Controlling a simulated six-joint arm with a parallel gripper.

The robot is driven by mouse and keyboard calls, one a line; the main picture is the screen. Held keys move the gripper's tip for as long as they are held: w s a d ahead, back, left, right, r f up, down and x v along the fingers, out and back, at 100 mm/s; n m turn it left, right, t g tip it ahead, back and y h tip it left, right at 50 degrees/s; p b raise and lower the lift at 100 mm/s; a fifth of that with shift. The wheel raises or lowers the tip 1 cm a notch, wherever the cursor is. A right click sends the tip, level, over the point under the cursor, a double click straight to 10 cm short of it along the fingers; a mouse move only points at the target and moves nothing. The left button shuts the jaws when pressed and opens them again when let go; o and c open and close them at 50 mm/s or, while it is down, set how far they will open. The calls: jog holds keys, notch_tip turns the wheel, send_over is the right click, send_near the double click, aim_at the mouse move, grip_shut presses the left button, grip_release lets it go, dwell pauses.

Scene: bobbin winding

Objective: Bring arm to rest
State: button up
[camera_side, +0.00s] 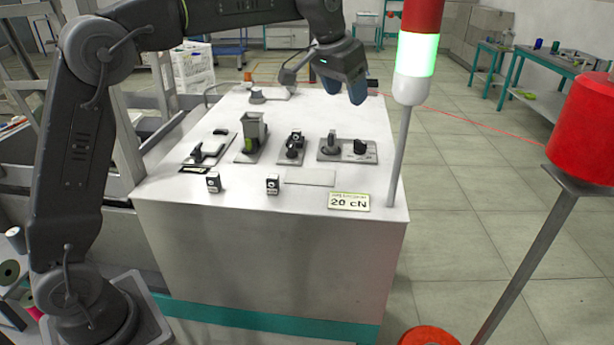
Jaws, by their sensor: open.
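My gripper (357,92) is at the upper middle of the side view, its blue-tipped fingers pointing down. It is open and appears empty. It hangs over the back right part of the white worktable (170,205), clear of the devices on it. My arm rises from its base at the left and reaches across the top of the picture.
Several small devices stand on the worktable, among them a grey-green upright unit (252,135) and a grey plate with black parts (347,150). A sign (348,201) reads 20 cN. A lit green signal lamp (416,55) stands at the right edge. A red spool (583,128) stands far right.

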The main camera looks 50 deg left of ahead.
jog(key=s+f, duration=0.2)
jog(key=s, duration=2.1)
jog(key=s+f+n+t, duration=0.1)
jog(key=s+f, duration=0.5)
jog(key=s, duration=0.3)
jog(key=shift+s+a+f, duration=0.2)
jog(key=shift+s+f, duration=0.15)
